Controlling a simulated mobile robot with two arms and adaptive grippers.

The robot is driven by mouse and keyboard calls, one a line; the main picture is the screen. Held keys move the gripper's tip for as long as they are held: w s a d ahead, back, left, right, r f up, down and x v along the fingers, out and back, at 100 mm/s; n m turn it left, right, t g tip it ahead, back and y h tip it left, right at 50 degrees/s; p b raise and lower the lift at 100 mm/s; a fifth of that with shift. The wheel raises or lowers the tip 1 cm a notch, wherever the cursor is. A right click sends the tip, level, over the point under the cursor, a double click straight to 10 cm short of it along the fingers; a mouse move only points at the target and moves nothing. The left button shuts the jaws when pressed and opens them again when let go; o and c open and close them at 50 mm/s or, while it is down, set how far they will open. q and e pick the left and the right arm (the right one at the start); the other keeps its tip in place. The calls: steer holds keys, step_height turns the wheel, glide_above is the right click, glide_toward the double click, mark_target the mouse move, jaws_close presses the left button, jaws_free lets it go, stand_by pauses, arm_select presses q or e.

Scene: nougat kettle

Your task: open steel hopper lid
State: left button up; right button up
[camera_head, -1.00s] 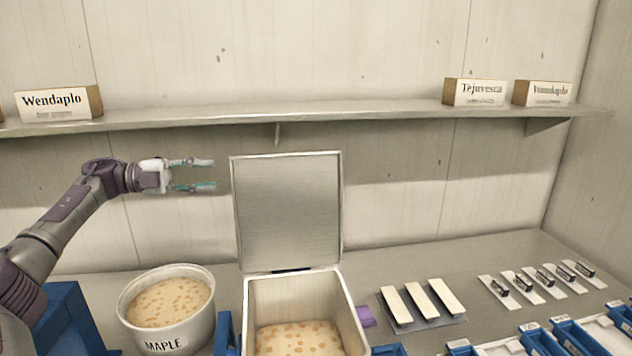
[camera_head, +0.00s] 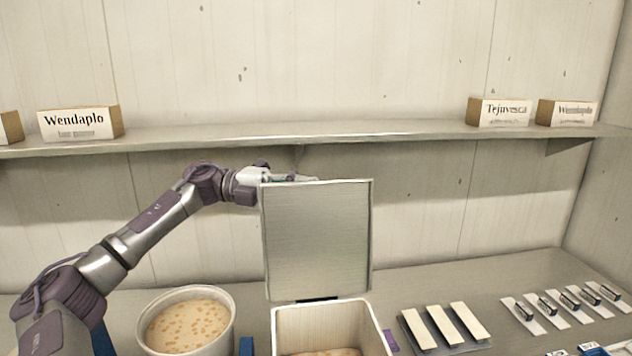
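The steel hopper lid (camera_head: 317,240) stands upright, hinged at the back of the pale hopper box (camera_head: 322,318). The box is open at the top, and some nougat-like filling shows at the bottom edge of the view. My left gripper (camera_head: 292,178) is at the lid's upper left corner. Its fingers are mostly hidden behind the lid, with only a bit showing above the top edge, so I cannot tell how wide they are or whether they touch the lid. My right gripper is not in view.
A white tub (camera_head: 188,322) of speckled filling stands left of the hopper. A shelf (camera_head: 300,134) with small labelled boxes (camera_head: 80,122) runs along the wall above. Pale bars on a tray (camera_head: 445,328) and several handled plates (camera_head: 565,303) lie to the right.

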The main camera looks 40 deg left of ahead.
arm_select(q)
steer(key=shift+p+x, duration=0.35)
steer(key=shift+x, duration=0.75)
steer(key=shift+f, duration=0.1)
jaws_close()
